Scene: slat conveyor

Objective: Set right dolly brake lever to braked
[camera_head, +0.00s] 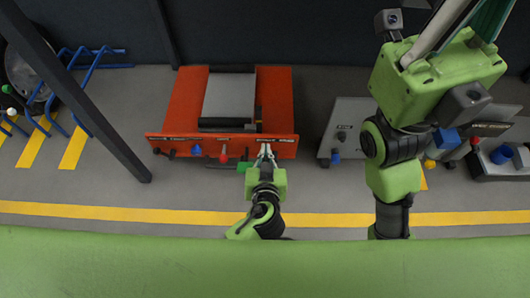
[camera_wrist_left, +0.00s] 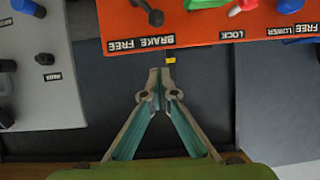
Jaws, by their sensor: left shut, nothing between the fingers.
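The orange dolly (camera_head: 278,95) stands on the floor with a row of levers along its front panel. In the left wrist view, a black-knobbed lever (camera_wrist_left: 155,17) sits by a label with the words BRAKE and FREE (camera_wrist_left: 140,44). A short black and yellow piece (camera_wrist_left: 170,58) sticks out below the panel edge there. My left gripper (camera_head: 265,152) is shut and empty at the panel's right end. In its wrist view the fingertips (camera_wrist_left: 161,78) are just short of the black and yellow piece, apparently apart from it. My right gripper (camera_head: 460,35) is raised at the upper right, its fingertips outside the picture.
Green (camera_wrist_left: 205,3) and red (camera_wrist_left: 240,8) levers sit beside the black one. A grey unit (camera_head: 343,120) stands to the right, partly behind my right arm. A dark post (camera_head: 90,100) and blue rack (camera_head: 85,68) are at left. Floor in front of the dolly is mostly clear.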

